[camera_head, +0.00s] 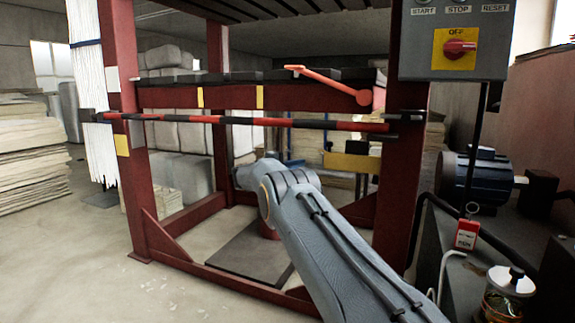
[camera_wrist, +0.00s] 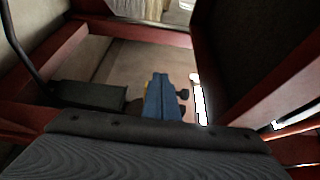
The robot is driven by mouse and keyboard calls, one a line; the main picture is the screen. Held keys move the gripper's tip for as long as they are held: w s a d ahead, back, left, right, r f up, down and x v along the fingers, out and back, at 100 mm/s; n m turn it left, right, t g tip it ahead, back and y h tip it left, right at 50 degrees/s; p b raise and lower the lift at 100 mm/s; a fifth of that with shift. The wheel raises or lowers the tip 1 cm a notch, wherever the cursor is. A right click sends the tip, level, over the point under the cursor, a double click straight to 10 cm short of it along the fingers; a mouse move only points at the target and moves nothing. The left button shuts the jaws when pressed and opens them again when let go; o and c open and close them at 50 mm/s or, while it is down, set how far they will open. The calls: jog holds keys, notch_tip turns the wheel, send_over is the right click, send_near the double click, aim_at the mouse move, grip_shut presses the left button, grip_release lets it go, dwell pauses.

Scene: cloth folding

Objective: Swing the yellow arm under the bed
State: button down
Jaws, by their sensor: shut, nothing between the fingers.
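The yellow arm (camera_head: 350,163) is a short yellow bar under the bed, right of the middle of the head view, with a dark block on it. The bed (camera_head: 270,97) is a dark red beam in a red frame, with dark slabs on top. My arm reaches in from the lower right, and its end is below the bed, left of the yellow arm. My gripper is hidden in the head view. In the wrist view my gripper (camera_wrist: 160,76) shows as narrow blue fingers, shut and empty. A small dark knob (camera_wrist: 183,95) is beside them, and I cannot tell what it belongs to.
A red and black striped bar (camera_head: 250,121) crosses the front of the frame. An orange lever (camera_head: 330,84) is above it. Red posts (camera_head: 128,130) stand at both sides. A control box (camera_head: 455,40) and motor (camera_head: 475,182) are at the right.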

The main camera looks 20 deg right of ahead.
jog(key=shift+w+a+b, duration=0.3)
jog(key=shift+a, duration=0.35)
jog(key=shift+w+a+b, duration=0.25)
jog(key=shift+a+b, duration=0.05)
jog(key=shift+a, duration=0.3)
jog(key=shift+w+a+b, duration=0.3)
jog(key=shift+a, duration=0.35)
